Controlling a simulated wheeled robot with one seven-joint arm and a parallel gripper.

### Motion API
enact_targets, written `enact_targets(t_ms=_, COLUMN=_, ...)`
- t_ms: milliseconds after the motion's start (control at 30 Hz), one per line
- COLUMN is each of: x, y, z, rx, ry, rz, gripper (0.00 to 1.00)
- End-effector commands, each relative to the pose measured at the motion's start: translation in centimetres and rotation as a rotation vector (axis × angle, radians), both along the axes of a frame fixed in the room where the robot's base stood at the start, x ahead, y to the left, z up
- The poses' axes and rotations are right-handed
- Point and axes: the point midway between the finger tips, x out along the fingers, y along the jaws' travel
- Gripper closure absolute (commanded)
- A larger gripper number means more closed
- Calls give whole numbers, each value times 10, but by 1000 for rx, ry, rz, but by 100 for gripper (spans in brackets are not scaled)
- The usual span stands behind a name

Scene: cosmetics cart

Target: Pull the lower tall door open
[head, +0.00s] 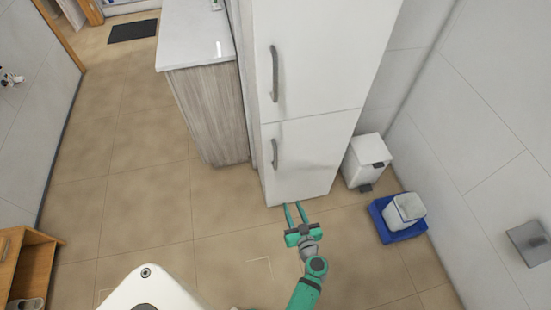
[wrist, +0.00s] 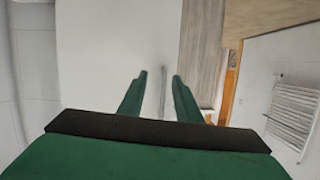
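The white tall cabinet has two doors, one above the other. The lower door (head: 310,155) looks shut, with a grey vertical handle (head: 274,153) near its left edge. The upper door (head: 325,60) also looks shut and has its own longer handle (head: 273,73). My gripper (head: 292,205) is open and empty, its two green fingers parallel and pointing toward the cabinet, near the lower door's bottom in the head view. In the wrist view, a thin grey handle bar (wrist: 162,92) shows between the open fingers, farther ahead; I see no contact.
A wood-fronted counter (head: 212,115) stands left of the cabinet. A white pedal bin (head: 366,160) stands at its right, with a blue tray (head: 388,230) holding a white container (head: 405,212) nearer. Tiled floor (head: 130,180) to the left is clear.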

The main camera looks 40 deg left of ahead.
Motion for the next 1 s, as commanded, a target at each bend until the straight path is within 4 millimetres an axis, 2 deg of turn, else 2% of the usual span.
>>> enact_targets(t_ms=33, x=16, y=18, z=13, rx=37, ry=-39, rz=41, gripper=69)
enact_targets(t_ms=100, x=30, y=37, z=28, rx=82, ry=-90, rz=90, gripper=69)
enact_targets(t_ms=200, x=45, y=56, z=48, rx=135, ry=-152, rz=136, gripper=69)
enact_targets(t_ms=333, x=56, y=69, z=65, rx=175, ry=-202, rz=166, gripper=69)
enact_targets(t_ms=567, x=66, y=88, z=71, rx=188, ry=-219, rz=177, gripper=69)
enact_targets(t_ms=1000, x=102, y=150, z=71, rx=187, ry=-218, rz=173, gripper=69)
